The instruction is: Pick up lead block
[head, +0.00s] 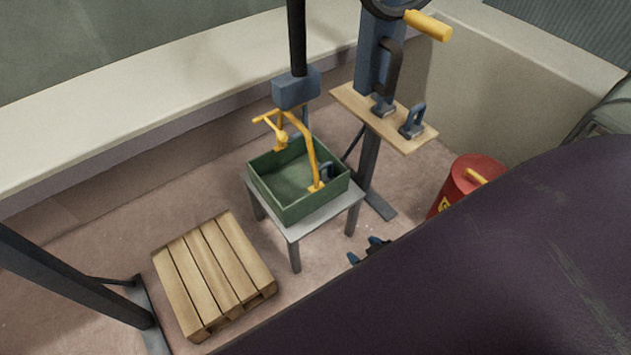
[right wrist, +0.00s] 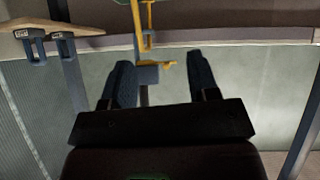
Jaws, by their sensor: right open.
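Two small dark blue-grey blocks with loop handles stand on the wooden shelf; the nearer block (head: 412,127) is at its right part and the other block (head: 383,106) is behind it. I take these for lead blocks. Both blocks also show upside down in the right wrist view (right wrist: 64,46). My right gripper (head: 370,251) is low, below the shelf and right of the bin's stand, mostly hidden by my dark body. In the right wrist view the gripper (right wrist: 161,85) is open and empty. My left gripper is out of view.
The green bin (head: 270,203) sits on a grey stand (head: 318,219). A wooden shelf (head: 357,103) is fixed to a blue post (head: 371,55). A pallet (head: 212,272) lies on the floor. A red drum (head: 462,180) is at right. Floor between pallet and stand is clear.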

